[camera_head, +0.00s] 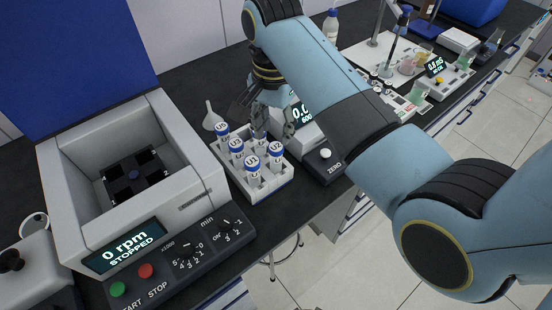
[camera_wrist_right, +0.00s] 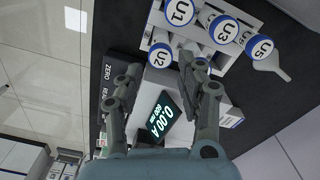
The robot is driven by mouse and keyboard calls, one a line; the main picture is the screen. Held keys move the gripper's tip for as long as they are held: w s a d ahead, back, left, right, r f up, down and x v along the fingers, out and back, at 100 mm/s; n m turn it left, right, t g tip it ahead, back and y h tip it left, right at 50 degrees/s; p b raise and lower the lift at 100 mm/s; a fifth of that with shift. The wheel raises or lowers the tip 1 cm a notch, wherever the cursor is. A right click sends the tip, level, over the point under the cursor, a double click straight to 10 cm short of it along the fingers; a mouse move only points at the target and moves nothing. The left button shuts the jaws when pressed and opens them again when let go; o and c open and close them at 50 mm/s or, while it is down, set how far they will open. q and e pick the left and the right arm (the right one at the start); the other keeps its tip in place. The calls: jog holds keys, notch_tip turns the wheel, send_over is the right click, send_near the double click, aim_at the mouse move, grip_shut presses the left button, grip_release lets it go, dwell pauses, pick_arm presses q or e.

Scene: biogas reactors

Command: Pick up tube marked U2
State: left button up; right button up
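The tube marked U2 (camera_head: 275,149) stands upright, blue-capped, at the right side of a white rack (camera_head: 272,186). In the right wrist view, U2 (camera_wrist_right: 160,56) shows just beyond and between the fingertips, apart from them as far as I can tell. My right gripper (camera_head: 273,126) is open and empty, above the back right of the rack; in the wrist view, its two fingers (camera_wrist_right: 162,70) are spread wide. The similar tubes U1 (camera_head: 252,163), U3 (camera_head: 236,145) and U5 (camera_head: 222,130) stand in the rack's other row. My left gripper is not in view.
A centrifuge (camera_head: 205,150) reading "0 rpm STOPPED" stands left of the rack. A white funnel (camera_head: 211,118) stands behind the rack. The bench's front edge is close.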

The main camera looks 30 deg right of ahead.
aim_at(276, 147)
jog(key=f, duration=0.2)
jog(key=f+p, duration=0.1)
jog(key=f, duration=0.4)
jog(key=shift+w+d, duration=0.2)
jog(key=shift+d, duration=0.15)
jog(key=shift+c, duration=0.3)
grip_shut()
